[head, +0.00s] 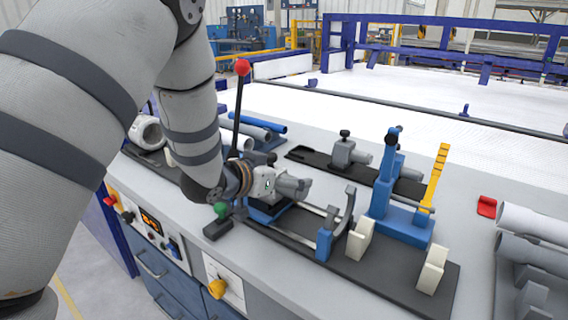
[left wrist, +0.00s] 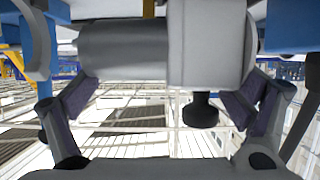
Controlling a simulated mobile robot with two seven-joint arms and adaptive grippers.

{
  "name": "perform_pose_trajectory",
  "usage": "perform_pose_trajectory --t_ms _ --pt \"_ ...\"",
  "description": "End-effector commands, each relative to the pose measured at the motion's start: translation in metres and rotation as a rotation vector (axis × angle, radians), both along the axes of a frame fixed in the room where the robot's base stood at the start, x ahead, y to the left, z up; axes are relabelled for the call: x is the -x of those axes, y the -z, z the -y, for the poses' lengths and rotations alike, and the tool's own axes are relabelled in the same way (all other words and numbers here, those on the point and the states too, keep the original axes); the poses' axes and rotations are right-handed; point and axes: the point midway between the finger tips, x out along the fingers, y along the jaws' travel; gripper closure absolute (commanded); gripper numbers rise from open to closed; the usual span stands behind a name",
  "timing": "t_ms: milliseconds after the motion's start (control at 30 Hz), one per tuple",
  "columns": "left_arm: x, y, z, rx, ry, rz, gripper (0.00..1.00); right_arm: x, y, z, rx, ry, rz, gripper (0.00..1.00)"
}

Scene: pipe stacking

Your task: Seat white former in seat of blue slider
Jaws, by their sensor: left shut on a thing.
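The white former shows best in the left wrist view (left wrist: 205,45) as a pale block with a grey cylinder and a dark knob. My left gripper (left wrist: 165,100) is shut on it, with a finger at each side. In the head view my left gripper (head: 268,184) is at the left end of the fixture, where the gripper and former partly merge. The blue slider (head: 266,212) is just below, partly covered by the gripper. Whether the former touches its seat cannot be told. My right gripper is not in view.
Rails (head: 308,213) run right to a blue support (head: 325,244) with a grey curved arm. Cream blocks (head: 360,240), a blue stand (head: 400,215) and a yellow lever (head: 435,180) are to the right. A red-knobbed lever (head: 242,68) stands behind the gripper.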

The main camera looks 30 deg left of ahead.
Motion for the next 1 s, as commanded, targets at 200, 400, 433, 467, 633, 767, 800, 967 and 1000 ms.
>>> perform_pose_trajectory --t_ms 200,400,433,467,633,767,800,967,1000 --pt "-0.001 0.007 0.0 -0.001 0.0 0.004 0.53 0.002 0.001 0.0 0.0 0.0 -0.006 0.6" --pt "-0.001 0.007 0.0 -0.001 -0.001 0.005 0.53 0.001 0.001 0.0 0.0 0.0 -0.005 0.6" --pt "-0.001 0.007 0.0 -0.001 -0.001 0.005 0.53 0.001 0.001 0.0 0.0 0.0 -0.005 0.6" --pt "-0.001 0.007 0.0 -0.001 -0.001 0.005 0.53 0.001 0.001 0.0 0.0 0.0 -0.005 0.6" --pt "-0.001 0.008 0.0 -0.001 -0.001 0.004 0.0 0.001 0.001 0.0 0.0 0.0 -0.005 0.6" --pt "0.0 0.008 0.0 -0.001 -0.001 0.002 0.0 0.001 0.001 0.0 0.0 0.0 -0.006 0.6" --pt "0.0 0.01 0.0 -0.001 -0.001 -0.002 0.0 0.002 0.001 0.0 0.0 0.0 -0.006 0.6" --pt "0.016 0.002 -0.002 0.002 -0.004 0.0 0.0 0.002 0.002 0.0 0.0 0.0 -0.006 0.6" --pt "0.025 -0.002 -0.003 0.003 -0.005 0.0 0.0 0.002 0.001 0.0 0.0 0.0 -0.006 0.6"
